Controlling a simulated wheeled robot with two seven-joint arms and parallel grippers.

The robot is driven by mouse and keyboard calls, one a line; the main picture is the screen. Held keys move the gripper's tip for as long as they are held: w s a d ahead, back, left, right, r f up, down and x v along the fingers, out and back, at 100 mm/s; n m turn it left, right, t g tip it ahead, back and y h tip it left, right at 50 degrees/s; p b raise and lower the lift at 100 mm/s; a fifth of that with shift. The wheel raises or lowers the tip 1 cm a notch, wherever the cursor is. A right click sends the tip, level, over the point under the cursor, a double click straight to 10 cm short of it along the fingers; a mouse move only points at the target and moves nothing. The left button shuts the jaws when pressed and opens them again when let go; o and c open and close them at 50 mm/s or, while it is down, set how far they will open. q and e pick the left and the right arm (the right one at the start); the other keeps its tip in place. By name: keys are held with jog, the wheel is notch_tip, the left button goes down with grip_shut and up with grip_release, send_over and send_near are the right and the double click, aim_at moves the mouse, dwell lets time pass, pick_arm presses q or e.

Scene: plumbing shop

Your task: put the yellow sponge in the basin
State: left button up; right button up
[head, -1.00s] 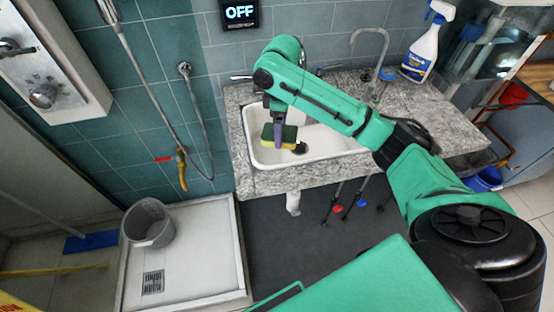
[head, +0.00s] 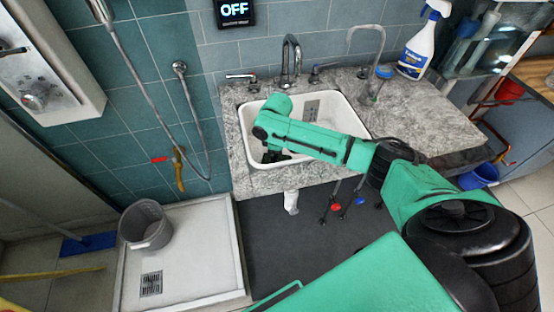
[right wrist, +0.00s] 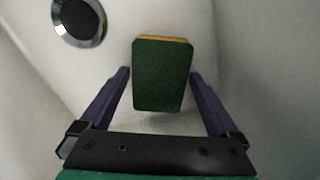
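The sponge (right wrist: 162,75) shows in the right wrist view with its dark green face toward the camera and a thin yellow edge at the far end. It sits between the two purple fingers of my right gripper (right wrist: 161,76), whose tips meet its sides. The white basin (head: 340,115) is set in the stone counter in the head view. My right gripper is down inside the basin near its front left; the arm and front rim mostly hide it and the sponge there. Whether the sponge touches the basin floor is unclear. My left gripper is not in view.
The basin's dark round drain (right wrist: 78,20) is at upper left in the wrist view. A tap (head: 291,62) stands behind the basin. A spray bottle (head: 419,48) and a blue-lidded jar (head: 383,82) stand on the counter to the right. A grey bucket (head: 147,225) stands in the shower tray.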

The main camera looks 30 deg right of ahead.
jog(key=shift+r, duration=0.1)
notch_tip(320, 180, up, 12)
dwell(0.5)
